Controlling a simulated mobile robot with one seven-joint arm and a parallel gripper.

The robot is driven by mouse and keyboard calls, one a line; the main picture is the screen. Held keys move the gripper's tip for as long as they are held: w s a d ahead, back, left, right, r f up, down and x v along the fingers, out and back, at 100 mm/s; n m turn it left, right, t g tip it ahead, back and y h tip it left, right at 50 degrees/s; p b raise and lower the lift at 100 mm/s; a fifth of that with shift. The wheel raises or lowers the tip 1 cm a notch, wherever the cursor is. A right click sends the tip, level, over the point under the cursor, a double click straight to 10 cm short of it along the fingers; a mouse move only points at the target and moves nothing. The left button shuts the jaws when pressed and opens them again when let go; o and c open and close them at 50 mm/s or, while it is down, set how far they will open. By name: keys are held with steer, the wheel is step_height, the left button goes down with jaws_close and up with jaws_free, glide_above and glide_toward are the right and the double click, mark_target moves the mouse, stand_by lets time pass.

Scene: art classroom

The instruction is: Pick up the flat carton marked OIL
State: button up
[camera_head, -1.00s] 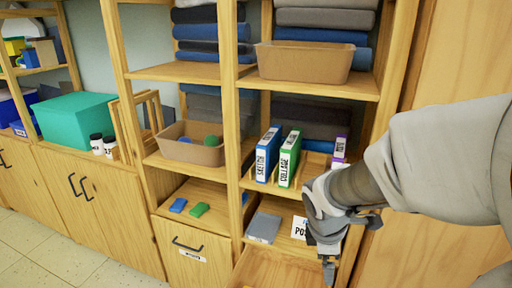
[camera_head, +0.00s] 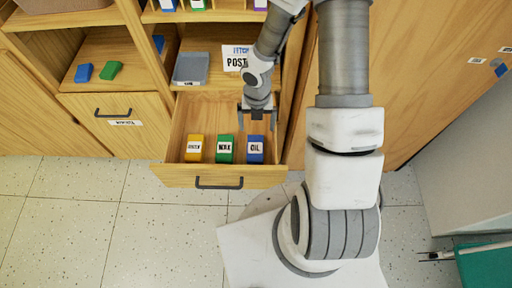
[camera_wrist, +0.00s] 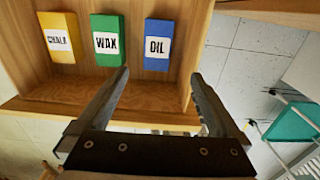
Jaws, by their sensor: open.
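The carton marked OIL (camera_head: 255,149) is blue with a white label and lies in the open drawer (camera_head: 217,176), at the right end of a row of three. It also shows in the wrist view (camera_wrist: 158,45), label facing the camera. The green carton marked WAX (camera_head: 225,148) is beside it with a gap, and the yellow carton (camera_head: 194,148), marked CHALK in the wrist view, is further left. My gripper (camera_head: 257,122) is open and empty, just behind the OIL carton in the head view. In the wrist view its fingers (camera_wrist: 158,76) point toward that carton, apart from it.
The drawer's front has a dark handle (camera_head: 219,184), and its right side wall runs close beside the OIL carton. A shelf above holds a grey box (camera_head: 190,69) and a POST sign (camera_head: 236,59). Blue (camera_head: 83,72) and green (camera_head: 111,70) blocks lie on the left shelf.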

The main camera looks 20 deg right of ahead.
mark_target(255, 148)
step_height(255, 148, down, 11)
steer(key=b, duration=0.5)
steer(key=shift+w+a+f+b, duration=0.15)
steer(key=shift+f+b, duration=0.75)
steer(key=shift+f, duration=0.55)
steer(key=shift+a+f+b, duration=0.1)
steer(key=shift+f+b, duration=0.75)
steer(key=shift+f, duration=0.6)
steer(key=shift+r, duration=0.1)
steer(key=c, duration=1.4)
